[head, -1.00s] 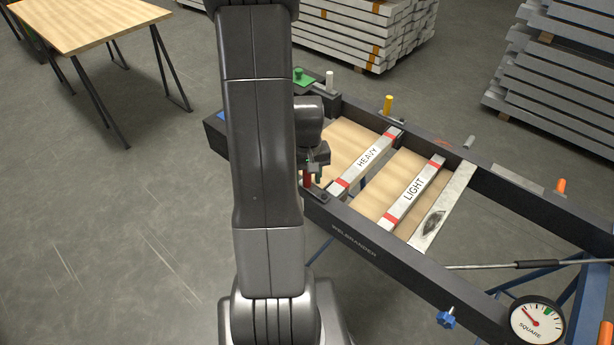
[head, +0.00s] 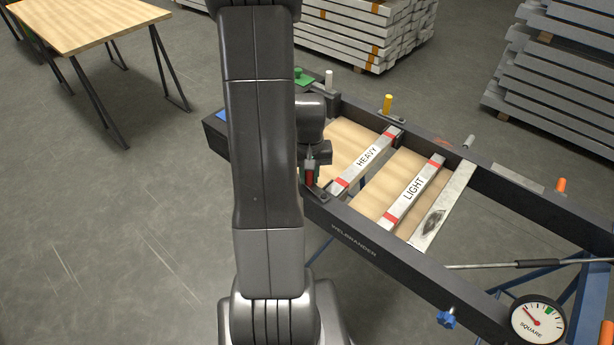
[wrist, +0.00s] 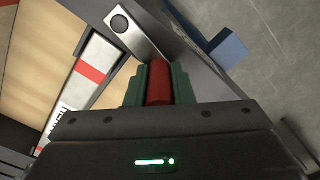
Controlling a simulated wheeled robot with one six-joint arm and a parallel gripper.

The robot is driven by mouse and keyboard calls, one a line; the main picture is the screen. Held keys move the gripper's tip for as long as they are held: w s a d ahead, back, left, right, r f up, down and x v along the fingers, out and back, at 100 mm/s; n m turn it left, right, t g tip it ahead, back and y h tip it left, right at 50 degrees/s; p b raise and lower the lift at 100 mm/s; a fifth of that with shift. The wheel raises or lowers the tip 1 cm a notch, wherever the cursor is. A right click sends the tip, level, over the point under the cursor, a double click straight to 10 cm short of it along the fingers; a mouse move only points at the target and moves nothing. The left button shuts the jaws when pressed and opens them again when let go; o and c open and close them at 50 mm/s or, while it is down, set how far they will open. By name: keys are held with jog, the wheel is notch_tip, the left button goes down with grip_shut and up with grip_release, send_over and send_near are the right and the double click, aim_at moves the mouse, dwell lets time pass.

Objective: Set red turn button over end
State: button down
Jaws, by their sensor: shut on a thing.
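The red turn button's upright red handle (wrist: 158,82) is between the green finger pads of my gripper (wrist: 159,88) in the wrist view. My gripper is shut on it. A silver plate with a dark round pivot (wrist: 120,23) lies just beyond the handle, on the dark frame rail. In the head view my gripper (head: 310,177) is at the left end of the near rail, with a little red of the handle (head: 310,178) showing. The HEAVY bar's red-banded end (head: 338,187) lies just right of it. My fingers and arm hide part of the button.
The LIGHT bar (head: 414,189) and a bare metal strip (head: 440,212) lie across the frame further right. A blue block (wrist: 228,49) is beside the rail in the wrist view.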

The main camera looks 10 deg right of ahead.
jog(key=d+m, duration=0.2)
jog(key=m, duration=0.2)
jog(key=d+m+b, duration=0.1)
jog(key=d+m, duration=0.1)
jog(key=m, duration=0.2)
jog(key=d+m+b, duration=0.1)
jog(key=d+m, duration=0.1)
jog(key=m, duration=0.1)
jog(key=shift+s+m, duration=0.1)
jog(key=shift+m, duration=0.3)
jog(key=shift+s+d+m+b, duration=0.2)
jog(key=shift+s+d+m, duration=0.15)
jog(key=shift+m, duration=0.5)
jog(key=shift+s+d+m+b, duration=0.25)
jog(key=shift+d+m, duration=0.15)
jog(key=shift+m, duration=0.45)
jog(key=c, duration=1.3)
grip_release()
jog(key=shift+o, duration=0.2)
jog(key=shift+r, duration=0.15)
